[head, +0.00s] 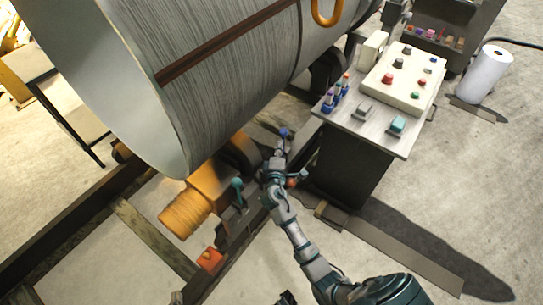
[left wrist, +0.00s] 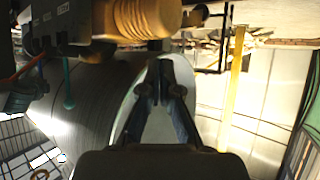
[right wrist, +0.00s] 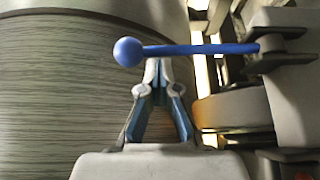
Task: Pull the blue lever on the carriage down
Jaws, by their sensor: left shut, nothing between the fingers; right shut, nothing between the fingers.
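The blue lever (right wrist: 200,50) lies across the right wrist view, its ball knob (right wrist: 128,51) at the left and its pivot at a grey bracket on the right. In the head view its blue knob (head: 284,133) shows just beyond my right gripper (head: 279,152). In the right wrist view my right gripper (right wrist: 158,64) is shut, its fingertips at the rod close to the knob. I cannot tell whether they touch it. My left gripper (left wrist: 163,66) is shut and empty in the left wrist view, in front of the big drum. I cannot make it out clearly in the head view.
The large drum (head: 225,50) fills the upper left. An orange motor (head: 195,198) and a teal-knobbed lever (head: 237,184) stand left of my right arm. A control desk (head: 400,85) with buttons stands to the right. Dark rails cross the floor.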

